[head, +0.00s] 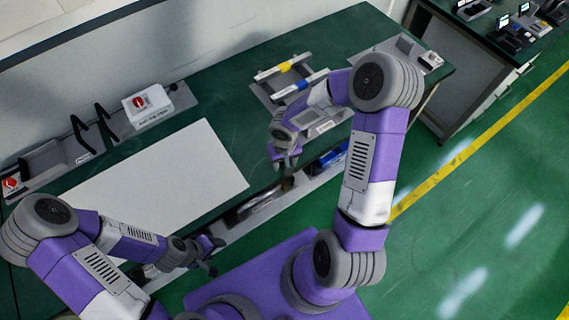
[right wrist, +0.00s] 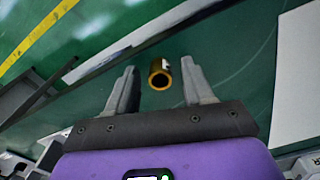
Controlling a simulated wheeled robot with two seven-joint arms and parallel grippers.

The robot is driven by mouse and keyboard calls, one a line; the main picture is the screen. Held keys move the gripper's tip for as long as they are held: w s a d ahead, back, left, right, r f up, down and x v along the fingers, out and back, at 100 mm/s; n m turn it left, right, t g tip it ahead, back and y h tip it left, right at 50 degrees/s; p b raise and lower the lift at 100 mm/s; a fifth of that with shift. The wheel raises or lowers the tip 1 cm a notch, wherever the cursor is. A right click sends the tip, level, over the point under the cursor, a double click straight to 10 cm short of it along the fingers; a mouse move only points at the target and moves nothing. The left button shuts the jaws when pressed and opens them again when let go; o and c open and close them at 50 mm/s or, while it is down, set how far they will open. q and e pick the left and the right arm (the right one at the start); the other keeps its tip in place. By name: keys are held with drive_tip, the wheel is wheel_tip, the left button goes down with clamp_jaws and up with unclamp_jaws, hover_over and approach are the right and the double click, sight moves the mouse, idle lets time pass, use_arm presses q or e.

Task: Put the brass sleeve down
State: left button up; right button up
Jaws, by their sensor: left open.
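The brass sleeve (right wrist: 160,79) shows in the right wrist view as a short hollow brass cylinder, its open end toward the camera. It lies between the two fingers of my right gripper (right wrist: 159,68), with a visible gap on each side. The fingers are apart and do not touch it. Green surface shows around the sleeve; I cannot tell whether it rests on it. In the head view my right gripper (head: 286,160) is over the bench's front part, and I cannot make out the sleeve there. My left gripper (head: 210,256) is open and empty by the bench's front edge.
A white sheet (head: 180,165) covers much of the green bench (head: 225,95). A grey fixture with yellow and blue parts (head: 284,68) stands behind my right arm. A white box with a red knob (head: 148,105) and black-handled trays (head: 60,158) line the back left.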

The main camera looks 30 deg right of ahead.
clamp_jaws()
drive_tip(key=shift+r, duration=0.1)
